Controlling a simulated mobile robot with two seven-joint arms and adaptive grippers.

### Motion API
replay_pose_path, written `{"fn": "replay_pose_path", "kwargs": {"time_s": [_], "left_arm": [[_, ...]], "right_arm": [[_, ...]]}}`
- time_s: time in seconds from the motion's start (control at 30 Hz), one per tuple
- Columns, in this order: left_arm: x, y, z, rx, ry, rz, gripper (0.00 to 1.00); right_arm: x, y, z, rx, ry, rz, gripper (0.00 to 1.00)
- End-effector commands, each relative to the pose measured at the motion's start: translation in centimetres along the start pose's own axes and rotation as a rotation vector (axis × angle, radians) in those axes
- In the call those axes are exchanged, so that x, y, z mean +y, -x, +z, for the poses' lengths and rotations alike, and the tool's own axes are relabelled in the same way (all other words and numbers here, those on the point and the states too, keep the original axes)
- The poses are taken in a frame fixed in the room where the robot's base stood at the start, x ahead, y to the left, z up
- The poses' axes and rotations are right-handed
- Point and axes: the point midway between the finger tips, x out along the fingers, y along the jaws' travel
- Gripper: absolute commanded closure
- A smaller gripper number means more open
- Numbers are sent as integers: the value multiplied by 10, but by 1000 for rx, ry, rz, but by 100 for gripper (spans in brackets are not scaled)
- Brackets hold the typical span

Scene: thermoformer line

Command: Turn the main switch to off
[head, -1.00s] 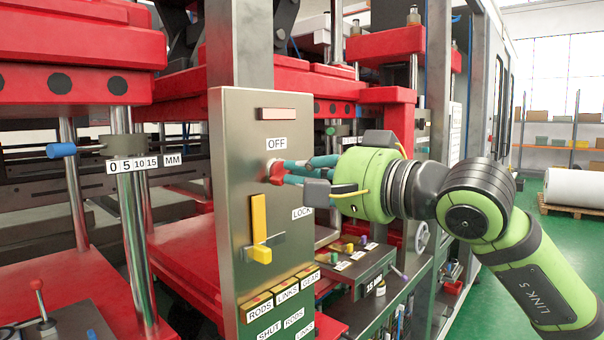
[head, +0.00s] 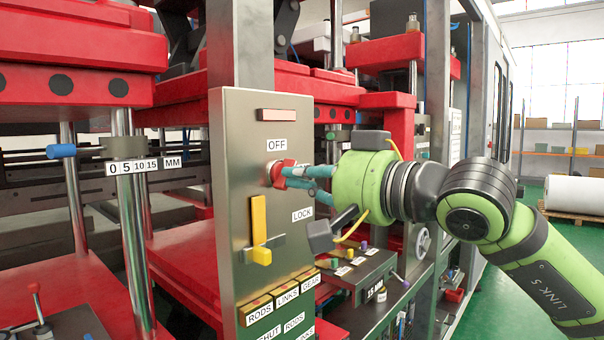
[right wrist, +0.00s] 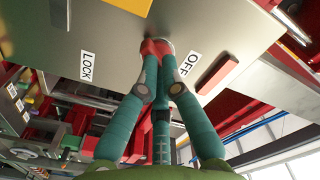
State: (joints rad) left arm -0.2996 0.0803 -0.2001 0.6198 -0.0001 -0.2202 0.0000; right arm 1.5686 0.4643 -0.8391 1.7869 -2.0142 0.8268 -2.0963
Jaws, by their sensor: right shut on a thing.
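The main switch is a red knob (head: 280,174) on the grey panel (head: 232,150), below the OFF label (head: 277,144) and up and left of the LOCK label (head: 302,214). My right gripper (head: 287,175) is shut on the knob, its teal fingers reaching in from the right. In the right wrist view the fingertips close around the red knob (right wrist: 157,47), partly hiding it. The OFF label (right wrist: 299,62) is to its right and the LOCK label (right wrist: 87,66) to its left there. My left gripper is not in view.
A yellow lever (head: 260,225) sticks out of the panel below the knob. Yellow labelled buttons (head: 258,308) line the panel's lower ledge. A small control box (head: 355,272) stands below my right gripper. Red press plates (head: 75,40) fill the left.

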Motion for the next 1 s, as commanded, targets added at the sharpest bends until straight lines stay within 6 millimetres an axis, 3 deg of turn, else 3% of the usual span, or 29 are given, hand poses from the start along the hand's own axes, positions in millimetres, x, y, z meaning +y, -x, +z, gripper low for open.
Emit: {"fn": "replay_pose_path", "kwargs": {"time_s": [0.13,0.4,0.67,1.0], "left_arm": [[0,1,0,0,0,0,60],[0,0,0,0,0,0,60],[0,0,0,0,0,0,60],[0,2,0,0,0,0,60]], "right_arm": [[-2,-2,-4,13,14,-7,100],[-2,-2,-4,14,244,-7,100],[-3,-2,-4,15,254,-8,100],[-2,-1,-4,17,494,-6,100]]}}
